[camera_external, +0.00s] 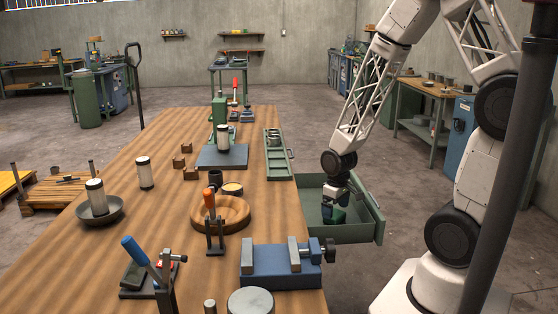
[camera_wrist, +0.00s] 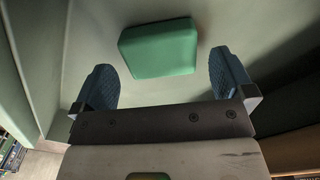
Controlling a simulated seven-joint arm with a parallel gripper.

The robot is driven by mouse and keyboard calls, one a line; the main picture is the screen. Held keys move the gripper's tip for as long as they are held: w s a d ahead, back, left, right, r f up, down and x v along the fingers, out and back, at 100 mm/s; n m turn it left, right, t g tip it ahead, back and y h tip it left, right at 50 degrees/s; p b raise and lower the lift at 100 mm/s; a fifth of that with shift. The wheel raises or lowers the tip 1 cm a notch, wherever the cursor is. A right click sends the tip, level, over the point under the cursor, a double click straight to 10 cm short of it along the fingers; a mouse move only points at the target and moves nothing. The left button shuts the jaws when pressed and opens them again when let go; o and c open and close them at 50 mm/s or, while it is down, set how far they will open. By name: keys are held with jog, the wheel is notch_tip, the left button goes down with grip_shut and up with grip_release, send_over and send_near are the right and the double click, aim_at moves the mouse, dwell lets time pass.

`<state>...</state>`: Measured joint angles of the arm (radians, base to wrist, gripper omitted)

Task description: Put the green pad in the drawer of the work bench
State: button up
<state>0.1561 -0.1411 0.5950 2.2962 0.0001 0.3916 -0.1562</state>
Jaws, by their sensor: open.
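The green pad (camera_wrist: 158,47) is a small block with rounded edges. In the wrist view it lies on the pale floor of the open drawer. In the external view the drawer (camera_external: 365,232) is pulled out from the right side of the work bench, and the pad (camera_external: 334,216) shows inside it, partly covered by my gripper. My gripper (camera_external: 335,200) reaches down into the drawer. In the wrist view its blue fingers (camera_wrist: 163,68) are spread wide, one to each side of the pad, with visible gaps and nothing held.
The drawer walls stand close around my gripper. A green tray (camera_external: 290,165) lies on the bench edge above the drawer. A blue vise (camera_external: 280,268), a wooden bowl (camera_external: 236,222) and several cylinders and clamps stand on the bench top (camera_external: 170,215).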

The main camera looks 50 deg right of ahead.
notch_tip(320, 180, up, 9)
jog(key=shift+r, duration=0.2)
dwell(0.3)
jog(key=shift+r, duration=0.1)
dwell(0.5)
notch_tip(320, 180, up, 14)
jog(key=t, duration=0.1)
send_over(335, 213)
jog(key=s+a, duration=0.4)
jog(key=s, duration=0.1)
jog(key=s+a+r+t, duration=0.1)
jog(key=s+a+r, duration=0.1)
jog(key=s+r, duration=0.5)
notch_tip(335, 213, up, 3)
jog(key=shift+s+a+f+t, duration=0.1)
jog(key=shift+s+a+t, duration=0.1)
jog(key=shift+s+t, duration=0.15)
jog(key=shift+c, duration=0.2)
